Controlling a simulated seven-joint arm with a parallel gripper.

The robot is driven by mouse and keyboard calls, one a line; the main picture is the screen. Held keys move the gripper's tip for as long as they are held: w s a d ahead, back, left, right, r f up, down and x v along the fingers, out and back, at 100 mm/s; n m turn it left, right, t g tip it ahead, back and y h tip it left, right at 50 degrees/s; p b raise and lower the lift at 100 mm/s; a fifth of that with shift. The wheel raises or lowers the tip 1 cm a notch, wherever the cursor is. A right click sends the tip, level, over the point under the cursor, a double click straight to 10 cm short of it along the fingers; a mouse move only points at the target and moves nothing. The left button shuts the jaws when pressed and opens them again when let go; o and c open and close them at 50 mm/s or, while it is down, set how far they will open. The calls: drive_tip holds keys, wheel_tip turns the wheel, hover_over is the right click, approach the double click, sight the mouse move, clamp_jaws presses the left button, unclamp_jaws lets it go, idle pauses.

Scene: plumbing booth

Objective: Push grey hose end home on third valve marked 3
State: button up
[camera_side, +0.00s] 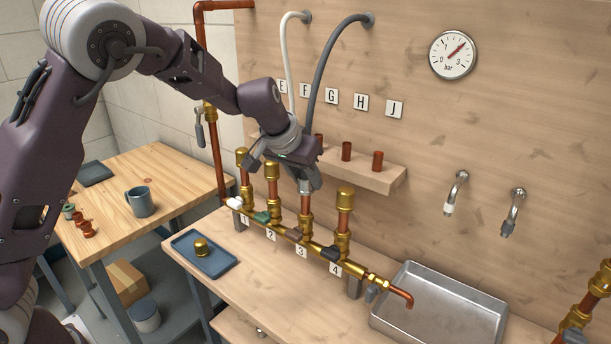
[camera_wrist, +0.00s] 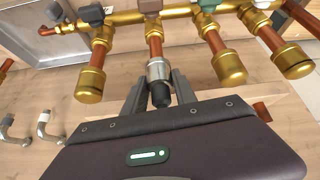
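The third valve, with a brown handle (camera_side: 294,235), sits above the tag marked 3 (camera_side: 301,251) on the brass manifold. Its upright copper stub (camera_wrist: 155,45) has no cap. My gripper (camera_side: 308,184) is over this stub, its fingers (camera_wrist: 160,86) on either side of the grey hose end and closed on it. The hose end has a silver collar (camera_wrist: 159,69) and a dark sleeve (camera_wrist: 160,94). The collar is in line with the stub and meets its end; how far it is on, I cannot tell. The grey hose (camera_side: 323,75) runs from the wall down behind my gripper.
Brass-capped stubs stand close by at valve 2 (camera_side: 271,172) and valve 4 (camera_side: 345,195). A white hose (camera_side: 286,50) hangs beside the grey one. A shelf (camera_side: 375,178) with copper pieces is behind. A blue tray (camera_side: 218,263) holds a loose brass cap (camera_side: 201,247). A metal sink (camera_side: 440,310) is at right.

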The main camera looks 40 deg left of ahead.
drive_tip(key=o, duration=0.4)
drive_tip(key=v, duration=0.7)
wheel_tip(320, 180, up, 6)
hover_over(302, 171)
drive_tip(key=s, duration=0.3)
drive_tip(key=shift+w+d, duration=0.1)
drive_tip(key=shift+w, duration=0.15)
